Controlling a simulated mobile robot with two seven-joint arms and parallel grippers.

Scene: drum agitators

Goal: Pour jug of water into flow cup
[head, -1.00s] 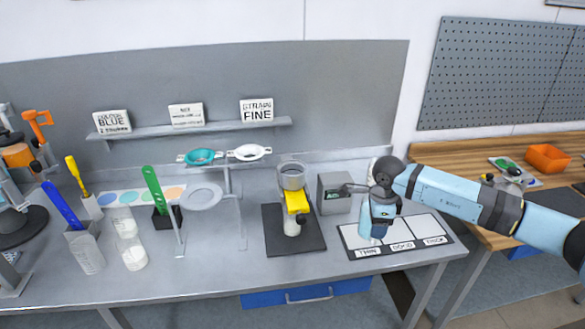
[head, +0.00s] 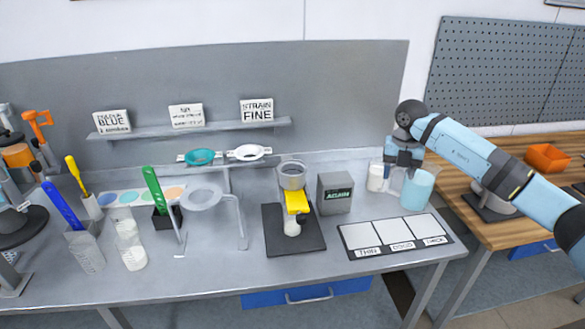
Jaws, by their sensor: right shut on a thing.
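The jug of water (head: 417,190), clear with light-blue contents, stands at the right rear of the grey bench. My right gripper (head: 403,167) points down at the jug's upper left and is shut on it; the fingertips are small and partly hidden. The flow cup (head: 291,177), a grey cup, sits in a stand left of the gripper. A yellow piece (head: 297,202) is below the cup, above a small white receiver (head: 292,228) on a dark base. My left gripper is not in view.
A white-filled container (head: 376,177) stands close left of the gripper. A grey box (head: 335,193) lies between flow cup and gripper. The THIN/GOOD/THICK mat (head: 395,235) is bare in front. A strainer stand (head: 203,197) is left of the flow cup.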

